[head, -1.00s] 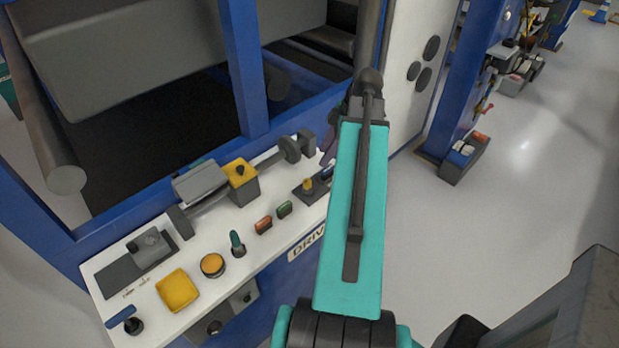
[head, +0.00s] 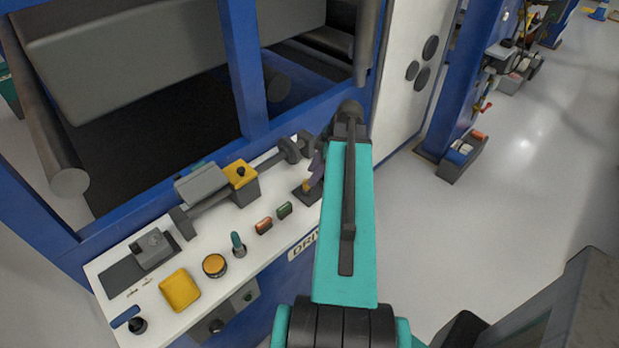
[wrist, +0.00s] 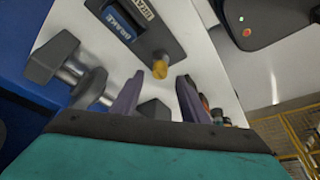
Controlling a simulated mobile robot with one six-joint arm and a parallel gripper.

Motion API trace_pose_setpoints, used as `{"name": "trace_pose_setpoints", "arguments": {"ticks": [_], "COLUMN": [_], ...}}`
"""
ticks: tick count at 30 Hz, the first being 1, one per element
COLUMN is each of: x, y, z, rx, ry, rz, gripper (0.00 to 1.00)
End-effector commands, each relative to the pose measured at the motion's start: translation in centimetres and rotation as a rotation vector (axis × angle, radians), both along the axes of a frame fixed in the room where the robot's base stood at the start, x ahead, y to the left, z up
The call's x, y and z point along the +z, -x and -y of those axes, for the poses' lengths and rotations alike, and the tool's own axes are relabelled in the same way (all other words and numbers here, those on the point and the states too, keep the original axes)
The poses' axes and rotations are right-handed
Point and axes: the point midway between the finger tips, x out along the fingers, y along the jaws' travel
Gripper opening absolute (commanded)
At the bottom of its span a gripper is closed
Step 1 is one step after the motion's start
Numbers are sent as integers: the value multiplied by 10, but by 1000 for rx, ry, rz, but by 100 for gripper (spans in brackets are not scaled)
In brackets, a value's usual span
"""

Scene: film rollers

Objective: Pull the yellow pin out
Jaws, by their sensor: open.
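The yellow pin (wrist: 160,68) stands on a dark plate (wrist: 165,35) with a blue BRAKE piece (wrist: 119,22) in the wrist view.
The white panel (head: 205,245) carries a yellow block with a dark knob (head: 240,173), a green-topped knob (head: 238,243), small orange and green buttons, and a yellow square button (head: 180,289). A grey shaft with a disc (head: 289,150) lies close by. Open floor (head: 440,230) lies to the right.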

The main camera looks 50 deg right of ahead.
Motion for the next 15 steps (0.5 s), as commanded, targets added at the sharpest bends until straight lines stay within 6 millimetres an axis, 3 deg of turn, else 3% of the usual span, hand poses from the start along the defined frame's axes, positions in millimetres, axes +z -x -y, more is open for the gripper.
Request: {"name": "trace_pose_setpoints", "arguments": {"ticks": [15], "x": [-35], "y": [-12], "z": [-10], "rx": [1], "ry": [0], "rz": [0], "gripper": [41]}}
